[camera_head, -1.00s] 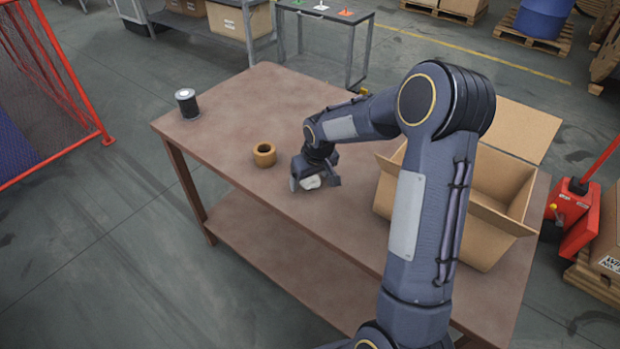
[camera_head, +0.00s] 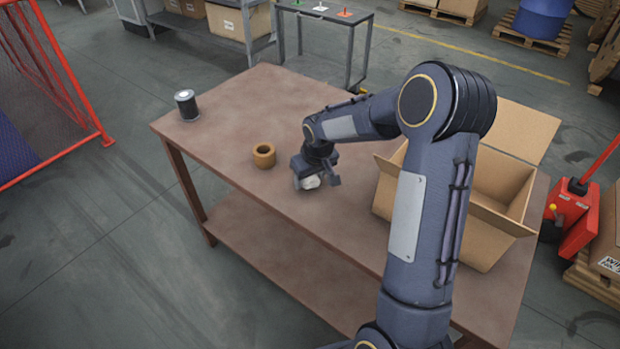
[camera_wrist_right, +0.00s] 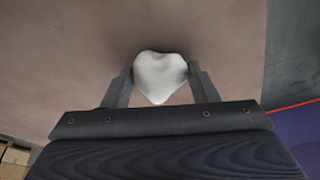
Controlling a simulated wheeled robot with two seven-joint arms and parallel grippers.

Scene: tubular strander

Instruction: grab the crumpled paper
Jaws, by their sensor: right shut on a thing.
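The crumpled paper (camera_head: 311,182) is a small white lump at the front part of the brown table (camera_head: 240,110). My right gripper (camera_head: 316,181) points down at it, with one finger on each side. In the right wrist view the paper (camera_wrist_right: 160,76) sits between the two fingertips of my right gripper (camera_wrist_right: 161,80), which is shut on it. I cannot tell whether the paper still touches the table. My left gripper is not in view.
A tan ring (camera_head: 264,155) lies just left of my right gripper. A dark can (camera_head: 187,105) stands at the table's left corner. An open cardboard box (camera_head: 492,190) stands on the right, partly behind my right arm. The table's back middle is clear.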

